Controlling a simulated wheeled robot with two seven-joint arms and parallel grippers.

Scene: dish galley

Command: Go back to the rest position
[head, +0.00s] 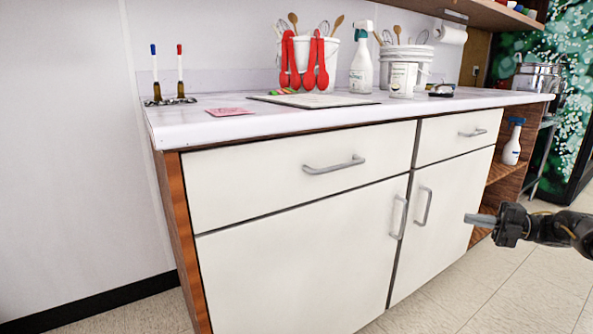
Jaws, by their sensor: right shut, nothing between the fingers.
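My right gripper (482,219) comes in from the right edge in the head view, at about the height of the lower cabinet doors. Its fingers point left and are closed together, with nothing between them. It appears in front of the right cabinet door and the open shelf end, apart from the handles as far as I can tell. My left gripper is not in view.
A white cabinet with a pale countertop (240,125) fills the middle. Handles stick out: the wide drawer handle (334,165) and door handles (398,216). On top are utensil buckets, a spray bottle (361,62) and a pink cloth (229,112). Tiled floor (520,285) is clear at right.

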